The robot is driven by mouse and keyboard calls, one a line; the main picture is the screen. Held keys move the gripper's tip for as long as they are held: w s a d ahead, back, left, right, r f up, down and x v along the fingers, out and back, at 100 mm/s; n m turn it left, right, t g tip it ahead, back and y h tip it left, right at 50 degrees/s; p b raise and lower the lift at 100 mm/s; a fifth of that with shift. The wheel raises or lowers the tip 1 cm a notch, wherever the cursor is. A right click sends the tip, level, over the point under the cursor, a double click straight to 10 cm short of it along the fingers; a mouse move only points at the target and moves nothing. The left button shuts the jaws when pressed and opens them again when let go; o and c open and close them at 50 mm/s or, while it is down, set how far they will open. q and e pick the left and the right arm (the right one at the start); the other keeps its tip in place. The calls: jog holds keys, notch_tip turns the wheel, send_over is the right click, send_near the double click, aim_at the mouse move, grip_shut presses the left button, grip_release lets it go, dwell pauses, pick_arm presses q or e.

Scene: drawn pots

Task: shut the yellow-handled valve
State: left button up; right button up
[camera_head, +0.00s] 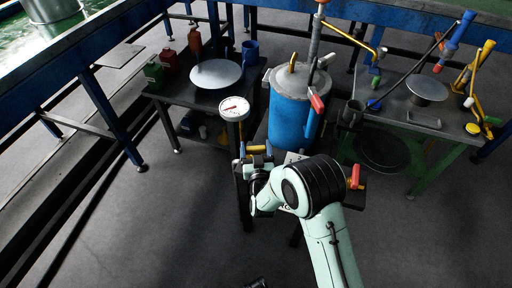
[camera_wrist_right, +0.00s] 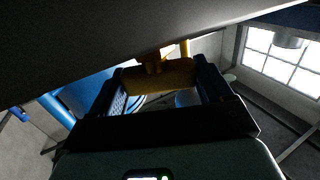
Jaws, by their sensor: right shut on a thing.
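The yellow handle (camera_wrist_right: 158,76) of the valve lies crosswise between the two fingers of my right gripper (camera_wrist_right: 160,88) in the right wrist view, and the fingers are shut on it. In the head view my right gripper (camera_head: 257,157) is at the valve, below and right of a white pressure gauge (camera_head: 234,107). Only a small part of the yellow handle (camera_head: 256,149) shows there; my wrist hides much of the valve. I cannot tell how far the valve is turned.
A blue tank (camera_head: 288,122) stands just behind my right gripper. A red handle (camera_head: 355,178) is to the right of my wrist. A dark table (camera_head: 178,92) with a plate (camera_head: 216,73) is at the back left, and a green-legged table (camera_head: 425,140) at the right. The left floor is clear.

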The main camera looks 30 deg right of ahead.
pick_arm(q)
jog(key=shift+s+a+f+b, duration=0.1)
jog(key=shift+s+f+b, duration=0.2)
jog(key=shift+s+f, duration=0.4)
pick_arm(e)
jog(key=shift+f+n+t+y, duration=0.1)
jog(key=shift+n+t+y, duration=0.5)
jog(key=shift+n+y, duration=1)
jog(key=shift+m+y, duration=0.3)
jog(key=o, duration=1)
jog(key=shift+c, duration=0.2)
jog(key=shift+s+a, duration=0.1)
jog(key=shift+s, duration=0.45)
jog(key=p+v, duration=0.1)
jog(key=v, duration=0.6)
jog(key=shift+s, duration=0.15)
pick_arm(q)
jog(key=shift+w+d+r+p, duration=0.15)
jog(key=shift+w+d+r, duration=0.1)
jog(key=shift+r, duration=0.4)
jog(key=shift+w+d+r+p, duration=0.15)
jog(key=shift+w+r, duration=0.1)
jog(key=shift+r, duration=0.35)
pick_arm(e)
jog(key=shift+v, duration=2.55)
